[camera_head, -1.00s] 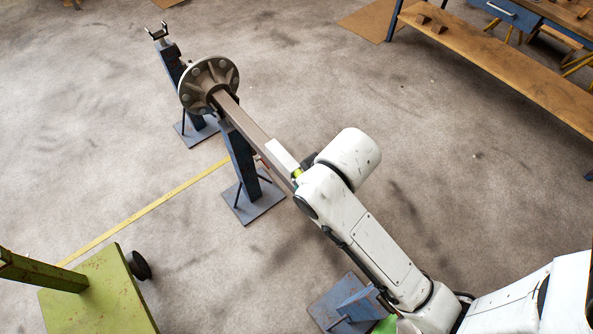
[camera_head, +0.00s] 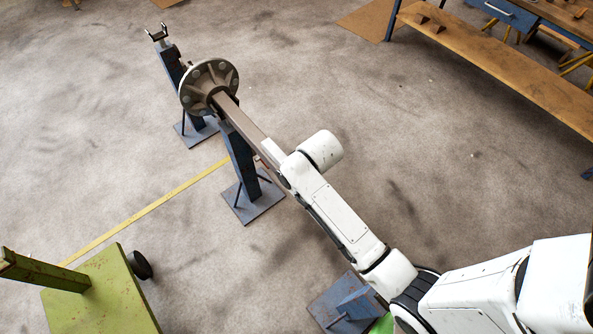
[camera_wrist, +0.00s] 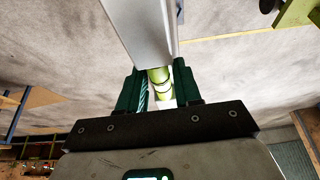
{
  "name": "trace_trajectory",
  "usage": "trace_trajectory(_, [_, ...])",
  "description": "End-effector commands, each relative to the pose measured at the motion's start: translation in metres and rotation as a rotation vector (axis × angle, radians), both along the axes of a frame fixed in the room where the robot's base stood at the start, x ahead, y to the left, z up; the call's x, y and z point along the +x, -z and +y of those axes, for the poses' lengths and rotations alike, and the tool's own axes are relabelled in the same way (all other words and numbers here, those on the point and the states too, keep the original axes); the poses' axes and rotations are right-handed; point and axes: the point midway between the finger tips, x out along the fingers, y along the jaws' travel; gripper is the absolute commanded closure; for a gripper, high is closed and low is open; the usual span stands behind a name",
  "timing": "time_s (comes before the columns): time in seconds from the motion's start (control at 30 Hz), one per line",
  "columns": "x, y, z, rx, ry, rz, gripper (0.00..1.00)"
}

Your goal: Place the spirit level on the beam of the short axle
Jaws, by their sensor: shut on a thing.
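The spirit level is a pale bar; its end (camera_head: 270,148) shows in the head view over or beside the brown beam of an axle (camera_head: 243,122). That axle has a round bolted hub flange (camera_head: 209,86) at its far end. In the wrist view the level (camera_wrist: 140,28) runs up and away from my gripper (camera_wrist: 160,88), with a yellow-green vial (camera_wrist: 160,78) between the dark green jaws. My gripper is shut on the level. In the head view my arm hides the gripper and the beam's near end. I cannot tell whether the level touches the beam.
A blue stand (camera_head: 240,160) stands under the beam, with a fork-topped stand (camera_head: 172,65) behind. A green platform (camera_head: 100,295) is at lower left, a wooden bench (camera_head: 490,70) at upper right. A blue base (camera_head: 340,303) lies near my arm. Open floor lies right of the beam.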

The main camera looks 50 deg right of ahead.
Motion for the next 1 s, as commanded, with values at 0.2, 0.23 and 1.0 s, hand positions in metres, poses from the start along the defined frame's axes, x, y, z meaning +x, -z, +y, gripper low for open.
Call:
trace_trajectory(0.2, [0.0004,0.0007,0.0,0.0,0.0,-0.002,1.0])
trace_trajectory(0.23, [0.0003,0.0007,0.0,0.0,0.0,-0.002,1.0])
trace_trajectory(1.0, [-0.002,-0.0049,0.0004,0.0,0.0,-0.002,0.41])
